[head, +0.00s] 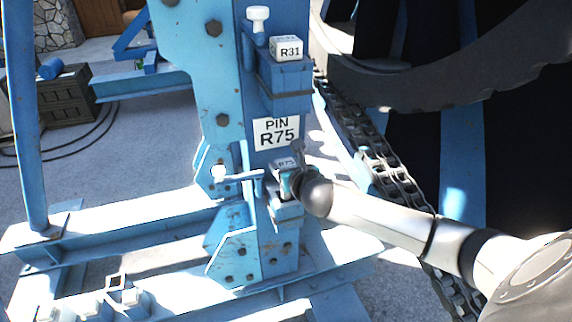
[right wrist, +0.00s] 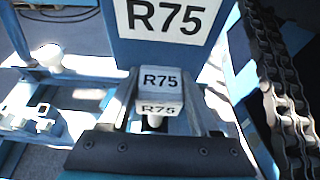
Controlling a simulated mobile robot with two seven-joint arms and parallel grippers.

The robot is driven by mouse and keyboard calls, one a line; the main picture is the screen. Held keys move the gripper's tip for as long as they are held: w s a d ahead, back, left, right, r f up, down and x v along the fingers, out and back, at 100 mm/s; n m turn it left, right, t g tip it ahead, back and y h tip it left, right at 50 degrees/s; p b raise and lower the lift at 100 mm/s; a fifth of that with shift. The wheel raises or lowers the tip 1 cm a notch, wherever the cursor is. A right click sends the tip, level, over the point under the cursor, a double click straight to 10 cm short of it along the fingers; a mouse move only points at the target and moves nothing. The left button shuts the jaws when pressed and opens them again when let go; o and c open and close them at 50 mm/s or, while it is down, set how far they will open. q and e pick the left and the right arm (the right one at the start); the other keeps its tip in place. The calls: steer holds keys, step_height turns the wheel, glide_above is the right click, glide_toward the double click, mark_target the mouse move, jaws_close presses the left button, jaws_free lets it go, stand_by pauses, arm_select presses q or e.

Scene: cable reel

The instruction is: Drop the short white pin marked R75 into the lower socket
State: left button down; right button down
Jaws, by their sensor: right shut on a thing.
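The white pin marked R75 (head: 286,162) shows its block-shaped head at the lower bracket in the head view. In the right wrist view its labelled head (right wrist: 160,80) sits between my two fingers, with a bit of white shank below. My right gripper (head: 284,180) is shut on this pin, in front of the blue post. The lower socket (head: 288,212) is on the blue bracket just below the gripper. Its opening is hidden, so I cannot tell whether the pin's tip is in it. My left gripper is not in view.
A sign reading PIN R75 (head: 276,133) is on the post above the gripper. A white block marked R31 (head: 287,48) sits on the upper bracket. A chain (head: 385,165) and dark reel stand close on the right. A white-ended rod (head: 218,173) juts left.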

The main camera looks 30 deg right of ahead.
steer(key=shift+f, duration=0.1)
steer(key=shift+f+b, duration=1.8)
steer(key=shift+f, duration=1.25)
steer(key=shift+p, duration=0.35)
steer(key=shift+f, duration=0.15)
steer(key=shift+f, duration=0.4)
stand_by(0.4)
